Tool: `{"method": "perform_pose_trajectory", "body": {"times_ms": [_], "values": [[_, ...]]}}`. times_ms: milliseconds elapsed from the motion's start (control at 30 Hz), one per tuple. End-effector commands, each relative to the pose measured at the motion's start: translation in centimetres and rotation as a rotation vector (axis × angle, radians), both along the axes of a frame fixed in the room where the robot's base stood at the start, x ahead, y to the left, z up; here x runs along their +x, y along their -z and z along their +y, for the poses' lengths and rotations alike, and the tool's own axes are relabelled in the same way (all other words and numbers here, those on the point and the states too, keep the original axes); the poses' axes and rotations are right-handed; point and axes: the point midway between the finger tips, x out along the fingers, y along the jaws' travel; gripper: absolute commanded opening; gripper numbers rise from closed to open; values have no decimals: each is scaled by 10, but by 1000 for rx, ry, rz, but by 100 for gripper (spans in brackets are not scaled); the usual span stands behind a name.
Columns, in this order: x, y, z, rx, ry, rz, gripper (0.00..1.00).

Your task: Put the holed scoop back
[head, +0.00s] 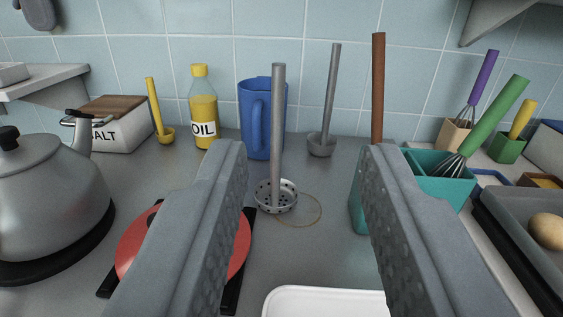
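The holed scoop (279,140) has a grey upright handle and a small bowl with holes. It stands on the counter, its bowl overlapping the left part of a thin yellowish ring (318,222) drawn on the surface. My gripper (303,160) is open, with its two grey fingers wide apart. The scoop shows between the fingers, nearer the left one, and looks farther ahead than the fingertips. Nothing is in the grip. A plain grey ladle (328,110) stands farther back, to the right of the scoop.
Behind are a blue pitcher (255,105), oil bottle (204,115), yellow ladle (155,110) and salt box (122,135). At left are a kettle (45,190) and red lid (135,238). At right are a teal container (440,187) and grey tray (515,225). A white tray (325,300) lies in front.

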Motion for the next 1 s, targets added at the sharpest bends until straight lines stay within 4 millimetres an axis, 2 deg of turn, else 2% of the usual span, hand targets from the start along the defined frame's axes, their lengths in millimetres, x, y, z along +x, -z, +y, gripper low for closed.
{"method": "perform_pose_trajectory", "body": {"times_ms": [33,200,400,567,1000], "values": [[15,8,-2,1,-20,7,35],[48,31,-2,12,-105,29,35],[66,48,0,28,-167,54,35],[76,50,2,31,-178,59,35],[136,50,14,30,-177,59,35]]}}
